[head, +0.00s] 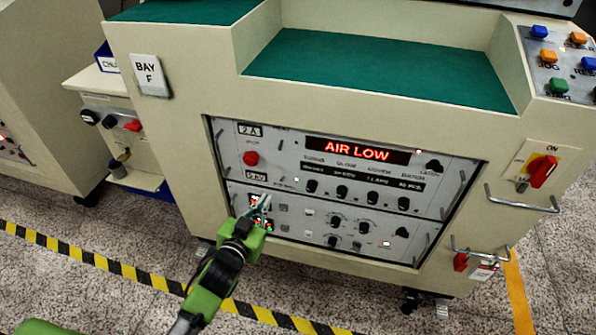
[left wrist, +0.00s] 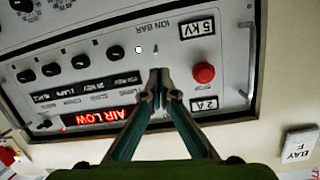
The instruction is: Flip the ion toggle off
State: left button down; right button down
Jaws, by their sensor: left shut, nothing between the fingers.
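The ion toggle (left wrist: 156,46) is a small metal lever under the ION BAR label in the upside-down left wrist view. A lit white lamp (left wrist: 138,49) is beside it; which way the lever is thrown is hard to tell. My left gripper (left wrist: 160,76) is shut and empty, its tips close to the toggle in the picture but seemingly apart from it. In the head view my left gripper (head: 265,200) is in front of the left part of the control panel (head: 330,207). The toggle is too small to make out there. My right gripper is not in view.
A red button (head: 251,158) and a 5 KV label (left wrist: 197,28) are near the toggle. A row of black knobs (head: 342,191) sits below the red AIR LOW display (head: 357,150). Metal handles edge the panel. A red rotary switch (head: 542,171) is at the right.

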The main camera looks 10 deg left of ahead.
aim_at(285, 172)
pick_arm(q)
jog(key=shift+w+d+r, duration=0.4)
jog(key=shift+w, duration=0.1)
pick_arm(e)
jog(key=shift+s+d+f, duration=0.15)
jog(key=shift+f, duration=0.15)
